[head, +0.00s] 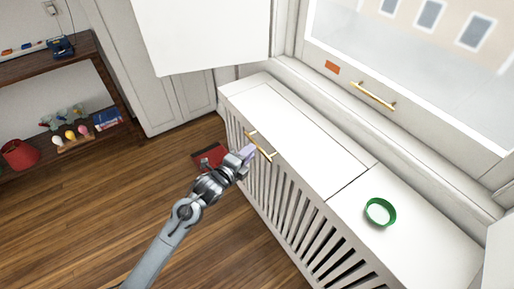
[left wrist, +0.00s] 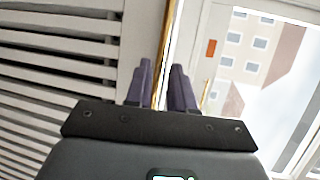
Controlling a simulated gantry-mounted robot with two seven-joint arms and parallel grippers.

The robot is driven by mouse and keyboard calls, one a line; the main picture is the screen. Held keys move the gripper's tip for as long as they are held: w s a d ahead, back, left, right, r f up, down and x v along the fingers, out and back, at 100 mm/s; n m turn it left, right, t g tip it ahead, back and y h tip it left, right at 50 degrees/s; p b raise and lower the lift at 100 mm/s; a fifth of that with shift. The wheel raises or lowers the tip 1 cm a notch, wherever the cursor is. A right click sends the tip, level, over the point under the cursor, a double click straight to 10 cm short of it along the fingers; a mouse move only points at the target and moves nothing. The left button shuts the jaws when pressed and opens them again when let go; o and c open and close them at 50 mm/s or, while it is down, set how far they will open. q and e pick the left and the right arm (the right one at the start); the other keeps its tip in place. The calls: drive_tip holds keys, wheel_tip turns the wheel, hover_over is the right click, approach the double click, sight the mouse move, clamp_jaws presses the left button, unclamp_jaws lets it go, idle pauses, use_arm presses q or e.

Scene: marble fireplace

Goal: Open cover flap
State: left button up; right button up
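The cover flap (head: 290,125) is a white panel lying flat in the top of a white slatted radiator cover. A gold bar handle (head: 264,149) is at its front edge. My left gripper (head: 250,153) reaches in from the lower left to this handle. In the left wrist view, the gold handle (left wrist: 166,45) runs between the two purple fingers of my left gripper (left wrist: 160,75). The fingers stand apart around the bar, with a narrow gap showing. Whether a finger touches it is hard to tell. My right gripper is not in view.
A green round dish (head: 380,212) sits on the cover's right top section (head: 420,240). A window with another gold handle (head: 374,96) and an orange label (head: 332,67) is behind. A dark red item (head: 208,157) lies on the floor. A wooden shelf (head: 75,50) stands left.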

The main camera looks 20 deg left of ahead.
use_arm(q)
drive_tip(key=b+x, duration=0.1)
drive_tip(key=x, duration=0.4)
drive_tip(key=shift+b, duration=0.35)
drive_tip(key=shift+w, duration=0.2)
clamp_jaws()
